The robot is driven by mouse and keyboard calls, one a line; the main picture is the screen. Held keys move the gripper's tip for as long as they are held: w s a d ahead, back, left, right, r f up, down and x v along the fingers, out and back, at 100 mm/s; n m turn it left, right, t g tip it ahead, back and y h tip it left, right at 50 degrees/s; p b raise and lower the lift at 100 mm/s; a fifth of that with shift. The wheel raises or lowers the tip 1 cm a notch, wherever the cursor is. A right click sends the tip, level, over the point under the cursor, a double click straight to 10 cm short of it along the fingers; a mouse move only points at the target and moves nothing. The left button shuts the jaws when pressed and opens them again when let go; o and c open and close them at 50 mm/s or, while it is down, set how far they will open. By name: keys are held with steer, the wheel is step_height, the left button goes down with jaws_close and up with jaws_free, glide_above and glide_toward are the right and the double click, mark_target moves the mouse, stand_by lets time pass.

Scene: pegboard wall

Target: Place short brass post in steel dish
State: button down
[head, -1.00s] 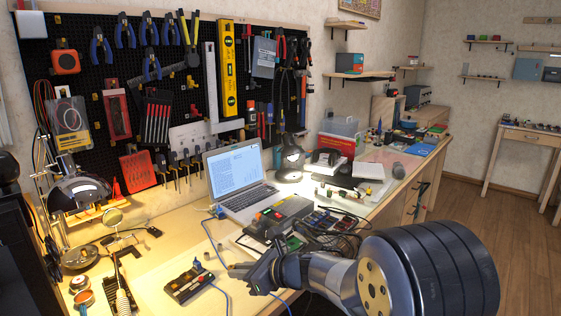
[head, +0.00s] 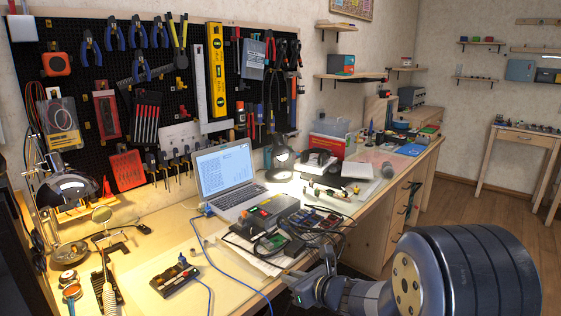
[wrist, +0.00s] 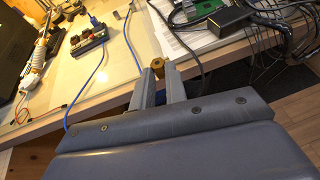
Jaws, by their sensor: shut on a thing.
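My gripper (wrist: 159,78) is shut on a short brass post (wrist: 158,66), whose rounded end shows between the fingertips in the wrist view. In the head view my gripper (head: 295,282) is at the bottom, by the front edge of the bench, and the post is too small to make out clearly. A small round silvery dish (head: 69,277), which looks like the steel dish, stands at the bench's lower left, far from my gripper.
A blue cable (head: 225,258) crosses the bench. A laptop (head: 226,175) and cluttered electronics (head: 300,225) stand behind.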

steer(key=s+d+f+m+t+h, duration=0.1)
steer(key=d+f+m+h, duration=0.15)
steer(key=d, duration=0.35)
steer(key=s+d+f+m+t+h, duration=0.2)
steer(key=d+h, duration=0.1)
steer(key=d, duration=0.4)
step_height(320, 180, up, 14)
steer(key=p, duration=1.3)
steer(key=shift+w+a+y+p, duration=0.25)
steer(key=shift+a+y+p, duration=0.15)
steer(key=shift+a+y, duration=0.05)
